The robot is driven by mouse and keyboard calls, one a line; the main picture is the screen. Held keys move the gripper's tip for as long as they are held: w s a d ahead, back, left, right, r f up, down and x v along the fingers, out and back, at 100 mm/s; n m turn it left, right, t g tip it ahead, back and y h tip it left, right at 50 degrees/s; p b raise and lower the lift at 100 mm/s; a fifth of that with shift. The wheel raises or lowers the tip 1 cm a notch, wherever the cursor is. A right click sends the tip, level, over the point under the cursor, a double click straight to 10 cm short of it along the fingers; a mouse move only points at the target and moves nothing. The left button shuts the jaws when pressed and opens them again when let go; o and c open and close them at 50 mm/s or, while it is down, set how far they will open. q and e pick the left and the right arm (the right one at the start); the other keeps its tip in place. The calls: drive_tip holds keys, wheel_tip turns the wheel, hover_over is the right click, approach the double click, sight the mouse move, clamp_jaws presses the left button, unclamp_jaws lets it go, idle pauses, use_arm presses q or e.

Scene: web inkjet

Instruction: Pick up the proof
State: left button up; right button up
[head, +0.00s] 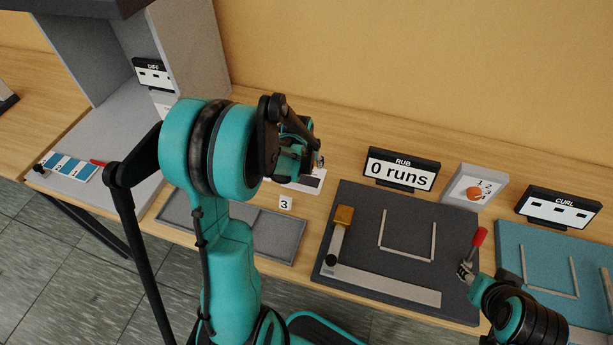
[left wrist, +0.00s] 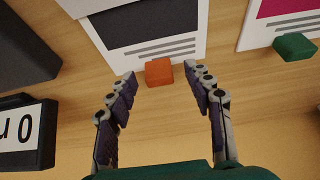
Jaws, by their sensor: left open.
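Two printed sheets lie on the wooden bench in the left wrist view. The nearer sheet (left wrist: 170,48) is white with a dark printed block and grey lines; an orange block (left wrist: 159,72) sits at its near edge. The other sheet (left wrist: 288,27) has a magenta print and a green block (left wrist: 294,46) at its edge. My left gripper (left wrist: 162,80) is open and empty, its fingers on either side of the orange block. In the head view my left gripper (head: 304,158) partly hides a sheet (head: 308,184). My right gripper (head: 466,270) is beside a red-handled tool (head: 480,237); its grip is unclear.
A grey tray (head: 270,242) and a cube marked 3 (head: 286,203) are near the left gripper. The RUB sign (head: 402,170) stands behind a dark board (head: 385,262). A grey DIFF booth (head: 190,60) is at left, a teal CURL board (head: 530,245) at right.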

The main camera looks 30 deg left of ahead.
use_arm(q)
drive_tip(key=shift+w+f, duration=0.15)
drive_tip(key=shift+f, duration=0.25)
drive_tip(key=shift+c, duration=0.3)
drive_tip(key=c, duration=1.1)
drive_tip(key=shift+r, duration=0.1)
